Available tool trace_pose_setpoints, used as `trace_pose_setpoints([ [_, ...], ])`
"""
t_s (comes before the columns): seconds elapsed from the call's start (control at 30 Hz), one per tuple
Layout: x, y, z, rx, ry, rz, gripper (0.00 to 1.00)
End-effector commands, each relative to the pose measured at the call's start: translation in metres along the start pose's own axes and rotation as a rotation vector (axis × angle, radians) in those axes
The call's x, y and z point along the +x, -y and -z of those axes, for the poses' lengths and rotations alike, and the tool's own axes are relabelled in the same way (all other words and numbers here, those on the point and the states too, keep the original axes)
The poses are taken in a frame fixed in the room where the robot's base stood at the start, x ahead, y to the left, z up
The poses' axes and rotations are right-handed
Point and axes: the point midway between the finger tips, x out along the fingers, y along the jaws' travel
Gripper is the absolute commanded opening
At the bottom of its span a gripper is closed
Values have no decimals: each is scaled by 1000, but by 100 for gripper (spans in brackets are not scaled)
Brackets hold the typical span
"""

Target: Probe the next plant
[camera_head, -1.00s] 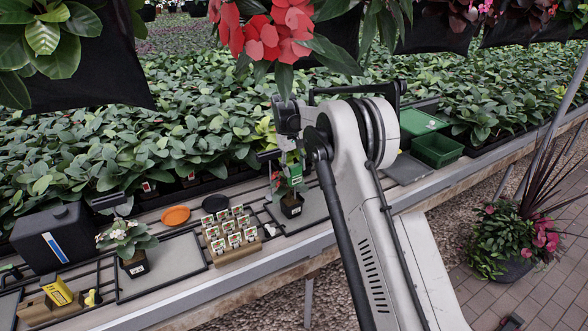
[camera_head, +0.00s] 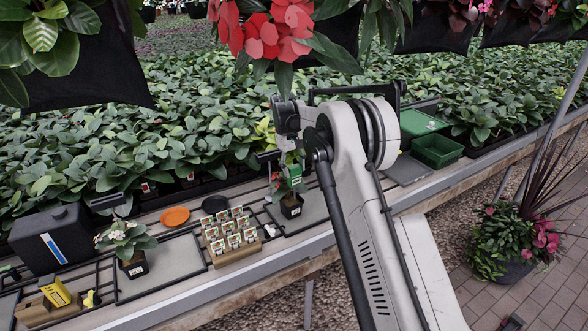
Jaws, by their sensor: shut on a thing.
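A small potted plant (camera_head: 291,207) in a dark pot stands on the grey pad at the middle of the bench. My gripper (camera_head: 290,164) is right above it, partly hidden by my own arm. It is shut on a small green device (camera_head: 296,178), held over the pot among the leaves. Whether the device's tip is in the soil is too small to tell. Another potted plant (camera_head: 126,242) with white flowers stands upright in a dark pot on the left grey pad (camera_head: 178,263), apart from my gripper.
A wooden rack of white tags (camera_head: 232,250) stands between the two plants. An orange dish (camera_head: 175,216), a black canister (camera_head: 52,239) and a yellow box (camera_head: 57,292) are to the left. A green crate (camera_head: 437,150) is at right. Red flowers (camera_head: 268,35) hang overhead.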

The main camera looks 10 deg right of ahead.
Motion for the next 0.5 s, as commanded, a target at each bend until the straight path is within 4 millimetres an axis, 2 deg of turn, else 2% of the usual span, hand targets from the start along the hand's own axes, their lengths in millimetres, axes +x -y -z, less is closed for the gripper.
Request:
trace_pose_setpoints([
  [0.27, 2, 0, 0, 0, 0, 0, 9],
  [0.5, 15, 1, 2, 0, 0, 0, 9],
])
